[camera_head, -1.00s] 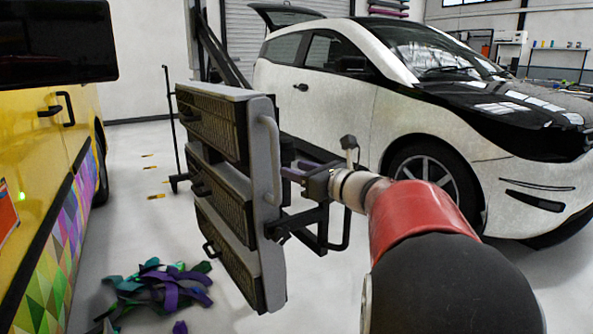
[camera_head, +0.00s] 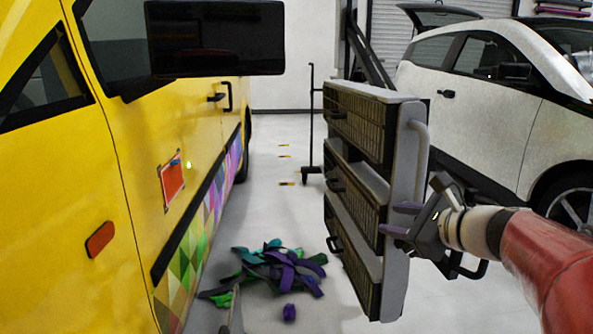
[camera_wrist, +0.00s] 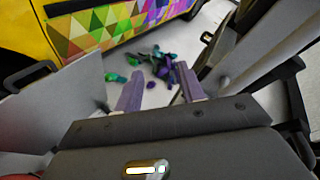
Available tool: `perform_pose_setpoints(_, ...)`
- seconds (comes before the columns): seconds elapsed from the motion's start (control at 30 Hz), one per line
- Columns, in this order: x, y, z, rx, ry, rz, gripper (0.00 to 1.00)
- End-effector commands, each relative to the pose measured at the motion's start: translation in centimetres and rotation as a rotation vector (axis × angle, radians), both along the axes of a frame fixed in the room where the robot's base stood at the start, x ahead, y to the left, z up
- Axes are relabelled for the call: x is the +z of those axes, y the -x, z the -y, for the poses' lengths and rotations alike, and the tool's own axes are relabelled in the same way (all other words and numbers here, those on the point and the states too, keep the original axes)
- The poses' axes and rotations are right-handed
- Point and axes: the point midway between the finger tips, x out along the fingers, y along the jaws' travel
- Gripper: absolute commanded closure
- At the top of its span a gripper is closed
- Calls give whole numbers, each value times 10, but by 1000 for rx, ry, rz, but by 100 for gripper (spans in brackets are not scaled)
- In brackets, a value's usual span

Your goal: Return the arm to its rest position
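My gripper (camera_head: 399,219) is in front of the side of a grey drawer cart in the head view, with my red and white arm reaching in from the right. Its two purple fingers stand apart with nothing between them. The wrist view also shows the open, empty fingers (camera_wrist: 160,86), pointing toward the floor and the yellow van. Whether the gripper touches the cart cannot be told.
The drawer cart (camera_head: 405,165) stands close beside my gripper. A yellow van (camera_head: 140,140) is at left, a white car (camera_head: 480,110) at right. Scraps of coloured vinyl (camera_head: 280,268) lie on the floor.

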Motion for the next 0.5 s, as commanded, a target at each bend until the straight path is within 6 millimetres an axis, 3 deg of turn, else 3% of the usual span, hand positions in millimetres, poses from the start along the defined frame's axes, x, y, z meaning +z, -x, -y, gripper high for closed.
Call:
perform_pose_setpoints(0.03,-12,23,-30,108,164,3,61)
perform_pose_setpoints(0.1,-36,56,-57,263,407,10,61)
perform_pose_setpoints(0.2,-69,103,-80,500,750,42,61)
perform_pose_setpoints(0.3,-98,148,-87,743,1085,95,61)
perform_pose_setpoints(0.4,-120,182,-81,969,1381,155,61)
perform_pose_setpoints(0.5,-133,205,-71,1149,1611,205,61)
